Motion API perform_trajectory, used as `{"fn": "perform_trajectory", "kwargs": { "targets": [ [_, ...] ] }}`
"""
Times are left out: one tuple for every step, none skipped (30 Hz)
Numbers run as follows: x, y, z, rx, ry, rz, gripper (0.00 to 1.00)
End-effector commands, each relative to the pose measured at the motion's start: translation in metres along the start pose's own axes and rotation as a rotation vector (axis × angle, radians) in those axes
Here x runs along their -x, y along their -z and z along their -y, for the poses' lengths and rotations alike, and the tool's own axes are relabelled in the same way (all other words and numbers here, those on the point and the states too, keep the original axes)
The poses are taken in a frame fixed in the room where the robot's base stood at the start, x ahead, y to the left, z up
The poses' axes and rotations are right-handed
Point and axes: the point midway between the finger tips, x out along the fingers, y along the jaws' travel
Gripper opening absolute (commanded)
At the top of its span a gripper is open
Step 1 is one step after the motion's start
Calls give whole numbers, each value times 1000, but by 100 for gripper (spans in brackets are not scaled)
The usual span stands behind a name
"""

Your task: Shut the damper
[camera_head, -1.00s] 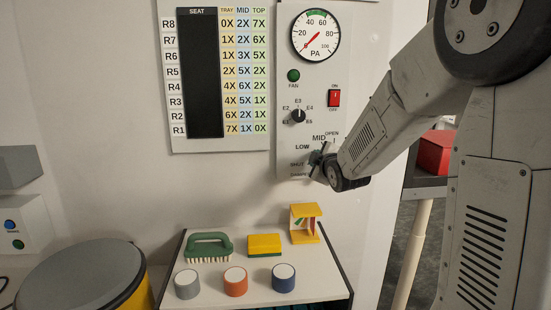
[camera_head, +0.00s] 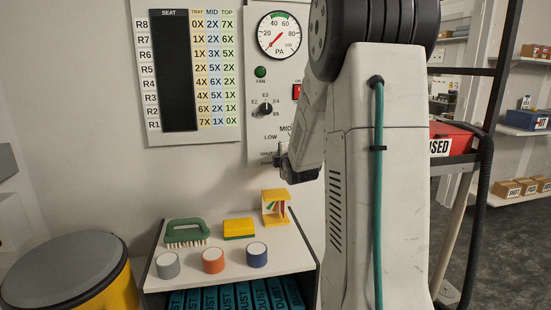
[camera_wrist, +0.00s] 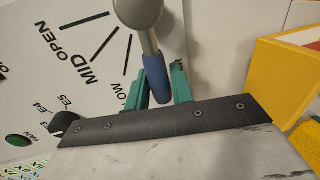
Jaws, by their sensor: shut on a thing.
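The damper lever has a grey metal arm (camera_wrist: 140,14) and a blue grip (camera_wrist: 157,80) in the wrist view. The blue grip sits between the teal fingers of my gripper (camera_wrist: 158,88), which is shut on it. The lever points past the LOW mark, on the side away from MID and OPEN. The SHUT mark is hidden in the wrist view, so I cannot tell whether the lever is exactly on it. In the head view my gripper (camera_head: 281,160) is at the lower part of the white control panel (camera_head: 254,88), beside SHUT; the lever is mostly hidden there.
The panel also carries a gauge (camera_head: 279,35), a selector knob (camera_head: 266,109) and a red switch (camera_head: 297,92). Below, a small white cabinet (camera_head: 215,268) bears a green brush (camera_head: 186,233), a yellow block (camera_head: 239,228), a yellow stand (camera_head: 275,207) and three round pots. A yellow bin (camera_head: 120,293) stands left.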

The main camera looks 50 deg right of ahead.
Motion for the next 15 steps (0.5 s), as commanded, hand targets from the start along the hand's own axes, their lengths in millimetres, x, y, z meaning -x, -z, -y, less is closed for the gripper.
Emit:
{"fn": "perform_trajectory", "kwargs": {
  "targets": [
    [1, -5, 6, -3, 13, 9, 0],
    [1, -5, 6, -3, 13, 9, 0],
    [1, -5, 6, -3, 14, 9, 0],
    [1, -5, 6, -3, 14, 9, 0],
    [1, -5, 6, -4, 14, 9, 0],
    [1, -4, 7, -4, 14, 9, 0],
    [1, -4, 7, -4, 15, 9, 0],
    [1, -4, 7, -4, 15, 9, 0],
    [1, -4, 7, -4, 15, 9, 26],
    [1, -4, 7, -4, 15, 9, 35],
    [1, -4, 7, -4, 14, 8, 43],
    [1, -3, 6, -4, 13, 7, 43],
    [1, -2, 6, -3, 12, 5, 43],
    [1, -1, 5, -3, 11, 4, 43],
    [1, 0, 5, -3, 10, 2, 43]
  ]
}}
